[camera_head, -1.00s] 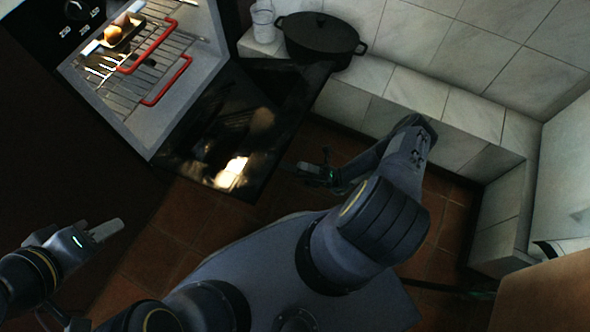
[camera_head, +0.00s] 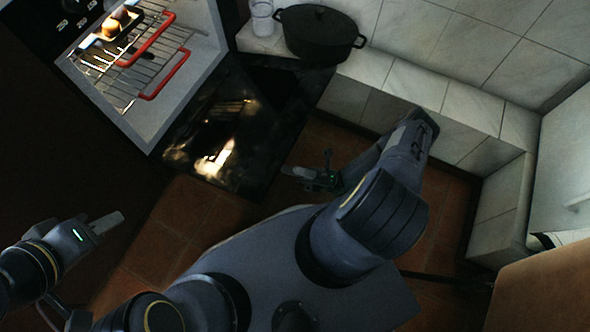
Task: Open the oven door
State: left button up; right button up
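The oven (camera_head: 160,112) stands at the upper left, its lit interior exposed. Its dark, glossy door (camera_head: 236,125) is swung out and down from the opening, with bright reflections on the glass. My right gripper (camera_head: 312,168) is just right of the door's outer edge, apart from it as far as I can tell. Its fingers look spread, with nothing between them. My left gripper (camera_head: 108,222) is at the lower left, below the oven and away from the door. Its fingers overlap in this view, so their gap is hidden.
Wire racks with red front bars (camera_head: 150,42) and a small tray (camera_head: 112,30) with round food are inside the oven. A black lidded pot (camera_head: 320,38) and glasses (camera_head: 262,18) stand on the tiled ledge (camera_head: 420,95). Brown floor tiles (camera_head: 180,225) are clear between my arms.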

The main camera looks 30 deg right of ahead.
notch_tip(320, 180, down, 7)
jog(key=w+d+b, duration=0.1)
jog(key=d+b, duration=0.2)
jog(key=b, duration=0.4)
jog(key=shift+b, duration=0.3)
jog(key=shift+w+a, duration=0.1)
dwell(0.6)
